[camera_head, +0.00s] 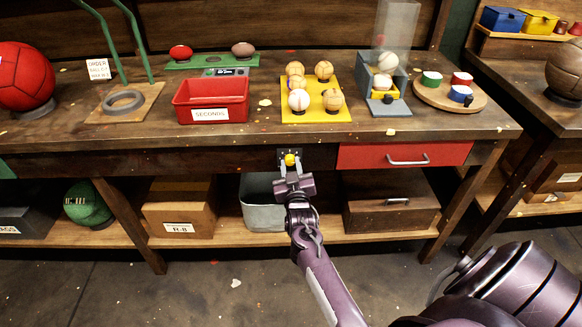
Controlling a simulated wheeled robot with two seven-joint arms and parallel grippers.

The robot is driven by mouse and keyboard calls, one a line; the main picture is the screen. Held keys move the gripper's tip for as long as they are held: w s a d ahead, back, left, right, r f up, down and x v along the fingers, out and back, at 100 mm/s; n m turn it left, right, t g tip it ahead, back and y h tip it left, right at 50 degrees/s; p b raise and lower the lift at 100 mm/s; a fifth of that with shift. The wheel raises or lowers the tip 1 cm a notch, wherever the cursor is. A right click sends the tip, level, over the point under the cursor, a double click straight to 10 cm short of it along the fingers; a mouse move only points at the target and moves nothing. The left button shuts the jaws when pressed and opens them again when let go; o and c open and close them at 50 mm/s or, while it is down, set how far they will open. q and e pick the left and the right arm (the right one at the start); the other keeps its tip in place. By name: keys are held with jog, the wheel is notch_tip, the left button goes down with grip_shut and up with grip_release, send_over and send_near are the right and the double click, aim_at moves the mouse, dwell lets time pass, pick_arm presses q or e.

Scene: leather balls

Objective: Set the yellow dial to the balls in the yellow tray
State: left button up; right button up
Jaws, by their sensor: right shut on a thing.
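The yellow dial (290,158) is on a dark plate on the front edge of the workbench, below the yellow tray. My right gripper (290,168) reaches up to it from below, with its jaws shut on the dial. The dial's setting is too small to read. The yellow tray (314,114) lies flat on the bench top above the dial. Several tan and pale balls (333,100) rest on it, apart from the gripper. My left gripper is not in view.
A red bin marked SECONDS (211,115) stands left of the tray. A ball dispenser (388,105) and a round board with coloured tins (430,92) stand to the right. A red drawer (370,155) is right of the dial.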

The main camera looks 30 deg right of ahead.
jog(key=shift+f, duration=0.1)
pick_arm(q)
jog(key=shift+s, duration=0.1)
pick_arm(e)
jog(key=o, duration=1)
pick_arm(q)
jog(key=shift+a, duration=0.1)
pick_arm(e)
jog(key=shift+s+a, duration=0.1)
jog(key=shift+s, duration=0.05)
jog(key=shift+s+a, duration=0.15)
jog(key=shift+s, duration=0.15)
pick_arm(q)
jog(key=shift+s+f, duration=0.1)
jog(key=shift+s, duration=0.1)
pick_arm(e)
jog(key=v, duration=0.7)
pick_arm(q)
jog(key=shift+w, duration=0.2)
